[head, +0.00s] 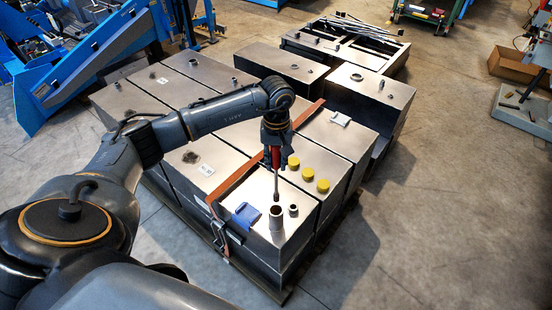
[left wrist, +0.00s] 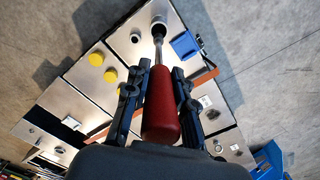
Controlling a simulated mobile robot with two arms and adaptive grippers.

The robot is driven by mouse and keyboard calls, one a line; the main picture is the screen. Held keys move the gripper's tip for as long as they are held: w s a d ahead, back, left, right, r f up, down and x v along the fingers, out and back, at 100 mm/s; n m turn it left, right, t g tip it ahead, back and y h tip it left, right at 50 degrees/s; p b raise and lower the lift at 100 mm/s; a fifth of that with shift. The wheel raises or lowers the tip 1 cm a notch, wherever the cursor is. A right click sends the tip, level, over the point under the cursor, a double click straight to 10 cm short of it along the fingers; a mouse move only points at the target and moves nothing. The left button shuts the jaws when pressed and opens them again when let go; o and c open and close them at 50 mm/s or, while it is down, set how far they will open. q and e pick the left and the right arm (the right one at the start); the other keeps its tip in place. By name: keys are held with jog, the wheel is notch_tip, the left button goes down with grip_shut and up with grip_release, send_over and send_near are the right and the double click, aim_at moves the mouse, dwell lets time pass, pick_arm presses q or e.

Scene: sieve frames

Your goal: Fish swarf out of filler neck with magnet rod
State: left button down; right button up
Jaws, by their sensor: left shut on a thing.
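My left gripper (head: 276,158) is shut on the red handle of the magnet rod (left wrist: 161,105), which hangs nearly upright with its thin shaft pointing down. The rod's dark tip (head: 276,197) is at or just above the open mouth of the filler neck (head: 277,217), a short metal tube on the near tank (head: 257,233). The left wrist view also shows the tip close to the neck's mouth (left wrist: 158,22); I cannot tell whether it is inside. No swarf can be made out. My right gripper is not in view.
A blue cloth (head: 245,215) lies left of the neck and a shorter small fitting (head: 293,210) stands at its right. Several yellow caps (head: 308,174) sit behind. An orange strap (head: 235,178) crosses the tanks. Clear concrete floor (head: 440,220) lies to the right.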

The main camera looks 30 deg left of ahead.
pick_arm(q)
jog(key=b, duration=0.2)
send_near(276, 195)
jog(key=f+b, duration=0.1)
jog(key=b, duration=0.1)
jog(key=shift+f+b, duration=0.15)
jog(key=shift+b, duration=0.2)
notch_tip(276, 195, down, 3)
jog(key=b, duration=0.3)
jog(key=shift+f, duration=0.15)
jog(key=shift+f+b, duration=2.15)
jog(key=shift+r, duration=0.1)
